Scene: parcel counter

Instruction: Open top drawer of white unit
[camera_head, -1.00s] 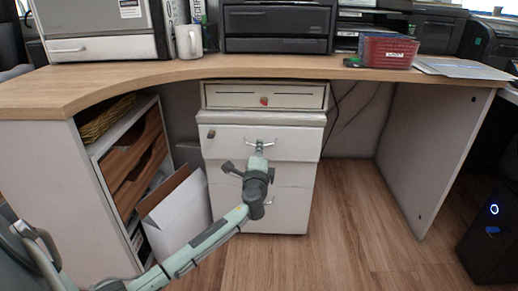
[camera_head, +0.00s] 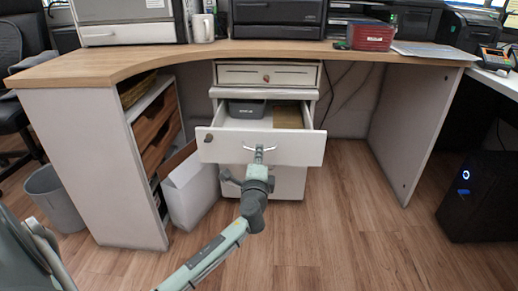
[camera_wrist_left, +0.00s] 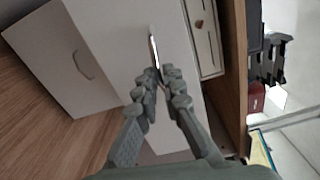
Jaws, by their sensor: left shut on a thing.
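The white unit (camera_head: 278,184) stands under the counter. Its top drawer (camera_head: 222,143) is pulled well out, with a dark grey box (camera_head: 246,108) and a brown flat item (camera_head: 288,116) inside. My left gripper (camera_head: 259,153) is at the middle of the drawer front, shut on its metal handle (camera_head: 268,149). In the left wrist view the fingers (camera_wrist_left: 160,82) close around the handle (camera_wrist_left: 153,52), and a lower drawer (camera_wrist_left: 60,55) shows beside it. My right gripper is not in view.
A shallow white cash drawer (camera_head: 267,74) sits above the unit, under the wooden counter (camera_head: 110,70). A white open box (camera_head: 190,190) stands close on the left, near wooden shelves. A black computer tower (camera_head: 482,207) stands at the right. Wood floor (camera_head: 345,225) is clear in front.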

